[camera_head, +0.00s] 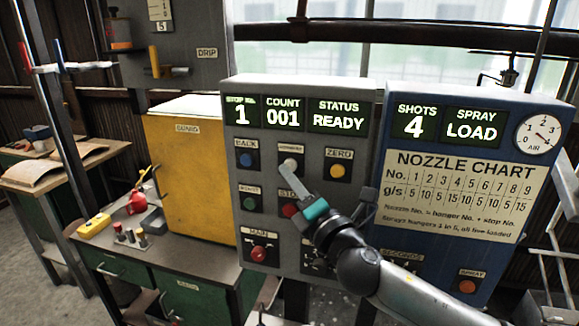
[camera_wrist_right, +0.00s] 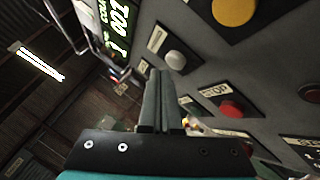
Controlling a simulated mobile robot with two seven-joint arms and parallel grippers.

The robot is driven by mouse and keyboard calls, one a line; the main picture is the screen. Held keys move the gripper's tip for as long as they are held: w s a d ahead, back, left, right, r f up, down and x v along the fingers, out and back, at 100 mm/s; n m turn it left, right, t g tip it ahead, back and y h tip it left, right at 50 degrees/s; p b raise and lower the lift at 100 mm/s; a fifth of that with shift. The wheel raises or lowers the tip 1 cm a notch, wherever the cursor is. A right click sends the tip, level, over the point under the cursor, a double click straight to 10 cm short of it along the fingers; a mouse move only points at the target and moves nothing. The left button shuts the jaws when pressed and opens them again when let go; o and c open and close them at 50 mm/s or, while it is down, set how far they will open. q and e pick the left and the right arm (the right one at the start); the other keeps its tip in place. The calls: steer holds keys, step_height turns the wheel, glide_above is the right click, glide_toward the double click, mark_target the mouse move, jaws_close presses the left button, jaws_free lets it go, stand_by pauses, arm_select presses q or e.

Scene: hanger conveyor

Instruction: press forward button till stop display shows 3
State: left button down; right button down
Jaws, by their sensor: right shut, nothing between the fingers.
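The stop display (camera_head: 242,115) on the grey control panel (camera_head: 300,90) shows 1. The forward button (camera_head: 292,163) is white, in the panel's upper button row, and partly hidden by my right gripper (camera_head: 285,169). In the right wrist view the white button (camera_wrist_right: 176,60) lies just beyond the fingertips, on a dark plate. My right gripper is shut and empty, its fingertips in front of the button; I cannot tell whether they touch it. The fingers (camera_wrist_right: 155,76) show together in the right wrist view. My left gripper is not in view.
A blue back button (camera_head: 247,158) and a yellow zero button (camera_head: 338,170) flank the forward button. A red stop button (camera_head: 289,210) is below, close to my gripper. A blue nozzle chart panel (camera_head: 455,190) stands at right, a yellow cabinet (camera_head: 187,170) at left.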

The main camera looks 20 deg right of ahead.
steer(key=shift+w+d, duration=0.15)
steer(key=shift+w, duration=0.15)
